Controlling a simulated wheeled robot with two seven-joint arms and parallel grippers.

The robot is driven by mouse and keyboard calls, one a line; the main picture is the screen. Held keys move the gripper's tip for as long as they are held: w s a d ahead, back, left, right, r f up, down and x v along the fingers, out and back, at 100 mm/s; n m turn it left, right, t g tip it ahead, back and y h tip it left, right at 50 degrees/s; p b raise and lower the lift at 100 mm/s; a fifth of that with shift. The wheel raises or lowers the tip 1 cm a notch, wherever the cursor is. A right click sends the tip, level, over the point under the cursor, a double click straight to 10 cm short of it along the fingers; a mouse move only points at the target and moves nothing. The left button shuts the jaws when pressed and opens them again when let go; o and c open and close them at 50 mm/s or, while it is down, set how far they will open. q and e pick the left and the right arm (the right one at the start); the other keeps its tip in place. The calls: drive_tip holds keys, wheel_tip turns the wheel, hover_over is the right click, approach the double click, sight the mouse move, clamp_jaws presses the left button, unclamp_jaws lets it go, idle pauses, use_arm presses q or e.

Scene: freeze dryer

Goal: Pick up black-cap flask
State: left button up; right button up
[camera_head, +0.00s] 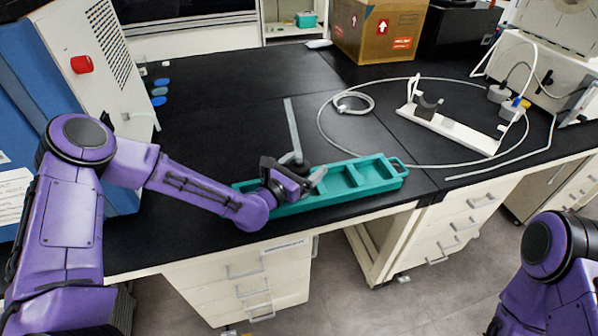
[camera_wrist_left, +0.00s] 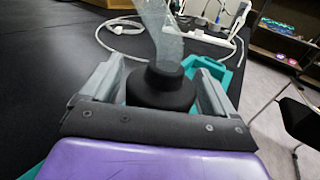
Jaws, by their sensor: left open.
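The black-cap flask shows in the wrist view as a wide black cap (camera_wrist_left: 160,88) with a clear, narrow glass part (camera_wrist_left: 165,35) rising from it. In the head view its pale tube (camera_head: 293,128) stands up beside the back edge of the teal tray (camera_head: 390,182). My left gripper (camera_head: 303,174) is low over the left half of the tray. Its fingers (camera_wrist_left: 158,88) are open, one on each side of the black cap, with a small gap visible. The cap is mostly hidden by the gripper in the head view. My right gripper is out of view.
A white tube loop (camera_head: 345,103), a white stand (camera_head: 450,130) and a cardboard box (camera_head: 380,30) are at the right and back. A blue-and-white machine (camera_head: 85,65) stands left. The bench's front edge is close to the tray.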

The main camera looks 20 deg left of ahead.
use_arm(q)
drive_tip(key=shift+a, duration=0.1)
drive_tip(key=c, duration=1.5)
drive_tip(key=shift+r, duration=0.1)
